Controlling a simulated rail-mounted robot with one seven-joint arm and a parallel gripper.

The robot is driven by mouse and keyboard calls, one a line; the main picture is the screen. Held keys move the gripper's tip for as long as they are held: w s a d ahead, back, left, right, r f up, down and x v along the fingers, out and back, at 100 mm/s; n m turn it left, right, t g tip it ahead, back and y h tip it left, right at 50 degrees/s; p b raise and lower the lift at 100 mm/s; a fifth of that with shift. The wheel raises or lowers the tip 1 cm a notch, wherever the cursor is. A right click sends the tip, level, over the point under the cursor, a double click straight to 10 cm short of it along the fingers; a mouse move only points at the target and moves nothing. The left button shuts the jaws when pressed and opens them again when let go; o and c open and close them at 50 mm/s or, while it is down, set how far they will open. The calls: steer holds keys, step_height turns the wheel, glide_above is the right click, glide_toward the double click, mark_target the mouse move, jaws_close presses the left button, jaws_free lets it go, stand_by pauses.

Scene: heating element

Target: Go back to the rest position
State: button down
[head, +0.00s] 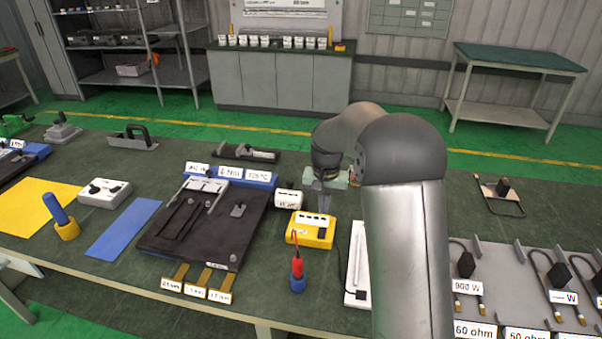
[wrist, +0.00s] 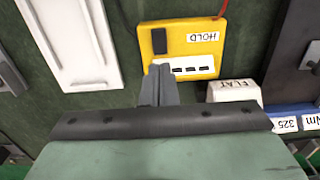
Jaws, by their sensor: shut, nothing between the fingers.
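My gripper (head: 324,208) points down at the middle of the workbench, just behind the yellow meter (head: 311,229). Its fingers are together with nothing between them. In the wrist view the closed fingertips (wrist: 160,72) overlap the near edge of the yellow meter, which bears a HOLD label; I cannot tell whether they touch it. My arm hides part of the bench to the right of the gripper. A white block (head: 288,199), marked FLAT in the wrist view, stands left of the gripper.
A black fixture (head: 208,222) with a blue label strip lies left of the meter. A red probe (head: 297,264) stands upright in front. A white tray (head: 357,262) lies beside my arm. A grey rack (head: 515,290) with heating elements is at right.

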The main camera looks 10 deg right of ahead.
steer(key=s+r+n, duration=0.2)
steer(key=s+r, duration=0.4)
steer(key=s, duration=0.8)
steer(key=s+f+n, duration=0.1)
steer(key=s, duration=1.9)
steer(key=shift+s+f+n+t, duration=0.2)
steer(key=shift+n+t, duration=0.1)
steer(key=shift+n, duration=0.1)
steer(key=shift+w+a, duration=0.1)
